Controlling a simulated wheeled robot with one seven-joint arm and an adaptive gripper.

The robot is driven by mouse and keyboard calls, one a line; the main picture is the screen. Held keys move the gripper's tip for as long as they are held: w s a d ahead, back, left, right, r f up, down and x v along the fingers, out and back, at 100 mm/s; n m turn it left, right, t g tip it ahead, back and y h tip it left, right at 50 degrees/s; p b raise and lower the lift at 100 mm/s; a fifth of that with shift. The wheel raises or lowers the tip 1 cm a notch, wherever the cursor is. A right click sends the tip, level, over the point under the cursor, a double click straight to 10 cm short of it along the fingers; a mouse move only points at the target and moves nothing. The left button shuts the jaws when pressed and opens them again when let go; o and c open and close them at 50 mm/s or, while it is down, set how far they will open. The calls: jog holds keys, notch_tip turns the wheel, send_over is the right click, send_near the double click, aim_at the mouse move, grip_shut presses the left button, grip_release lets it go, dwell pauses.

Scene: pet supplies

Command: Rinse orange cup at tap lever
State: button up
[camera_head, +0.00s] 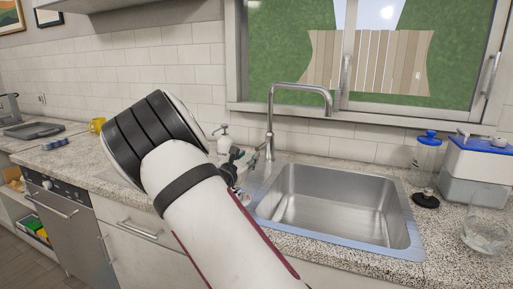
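The silver tap (271,118) stands behind the sink, and its spout arches right over the basin. My gripper (240,160) shows as small dark parts just left of the tap's base, near where the tap lever would be. My arm hides much of it, and I cannot tell whether it touches the lever or holds anything. No water stream shows under the spout.
The empty steel sink (335,203) is right of my arm. A white pump bottle (223,140) stands behind my gripper. A blue-topped clear dispenser (428,160), a blue-lidded grey container (478,172) and a glass jar (486,232) stand at the right. The window is behind.

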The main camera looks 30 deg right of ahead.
aim_at(262, 145)
jog(key=b+x, duration=0.1)
jog(key=x, duration=1.2)
jog(key=shift+d+b, duration=0.1)
jog(key=shift+b, duration=0.2)
grip_shut()
